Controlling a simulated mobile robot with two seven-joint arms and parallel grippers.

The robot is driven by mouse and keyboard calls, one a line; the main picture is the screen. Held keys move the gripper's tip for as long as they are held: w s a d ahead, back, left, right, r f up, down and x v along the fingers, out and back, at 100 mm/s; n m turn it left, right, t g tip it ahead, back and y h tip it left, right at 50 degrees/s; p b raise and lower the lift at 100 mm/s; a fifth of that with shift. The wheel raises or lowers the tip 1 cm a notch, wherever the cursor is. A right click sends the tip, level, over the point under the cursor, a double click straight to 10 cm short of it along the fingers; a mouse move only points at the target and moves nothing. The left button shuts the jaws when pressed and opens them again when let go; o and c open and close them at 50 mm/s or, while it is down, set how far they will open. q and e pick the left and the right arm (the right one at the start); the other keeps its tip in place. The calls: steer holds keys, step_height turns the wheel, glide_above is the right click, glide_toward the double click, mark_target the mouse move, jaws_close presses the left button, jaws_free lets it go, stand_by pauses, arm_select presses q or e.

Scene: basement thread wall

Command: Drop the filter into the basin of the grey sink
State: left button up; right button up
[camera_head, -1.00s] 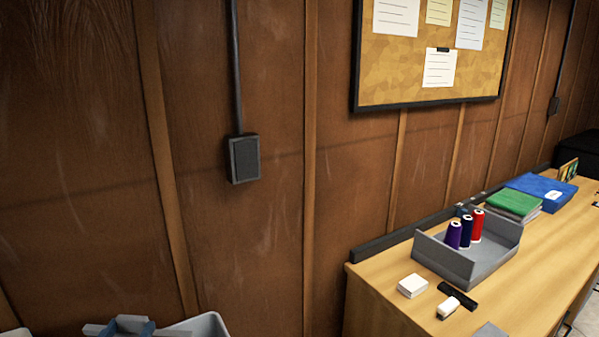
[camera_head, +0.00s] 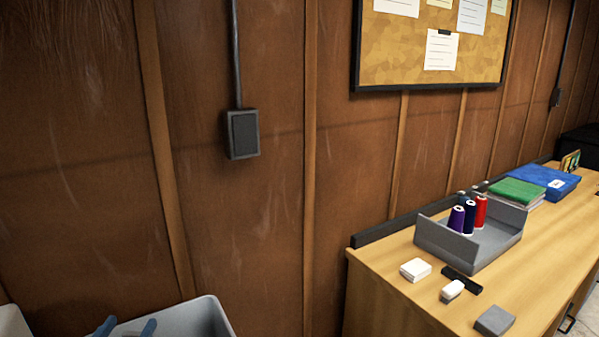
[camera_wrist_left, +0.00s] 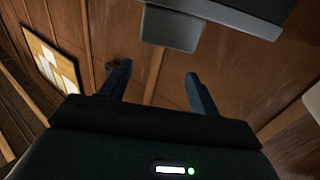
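The grey sink (camera_head: 205,318) is at the bottom left of the head view, with only its far rim and part of its inner wall showing. My left gripper (camera_head: 127,327) is at the bottom edge in front of the sink, its two blue fingers apart with nothing visible between them. In the left wrist view the gripper (camera_wrist_left: 155,82) is also open and empty. A grey form at the top of that view appears to be part of the sink (camera_wrist_left: 172,28). I cannot make out the filter in either view now. My right gripper is out of view.
A wooden bench (camera_head: 395,310) on the right carries a grey tray (camera_head: 460,250) with thread cones, small blocks and folded cloths. A white object (camera_head: 12,322) is at the lower left corner. The wood-panelled wall (camera_head: 230,230) stands behind the sink.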

arm_select(q)
steer(key=o, duration=0.3)
steer(key=shift+o, duration=0.2)
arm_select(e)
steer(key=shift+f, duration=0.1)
arm_select(q)
steer(key=s+b, duration=0.1)
steer(key=s, duration=1.2)
steer(key=shift+b, duration=0.3)
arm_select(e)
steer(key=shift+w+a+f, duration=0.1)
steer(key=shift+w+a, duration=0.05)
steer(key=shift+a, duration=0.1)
arm_select(q)
steer(key=shift+s, duration=0.1)
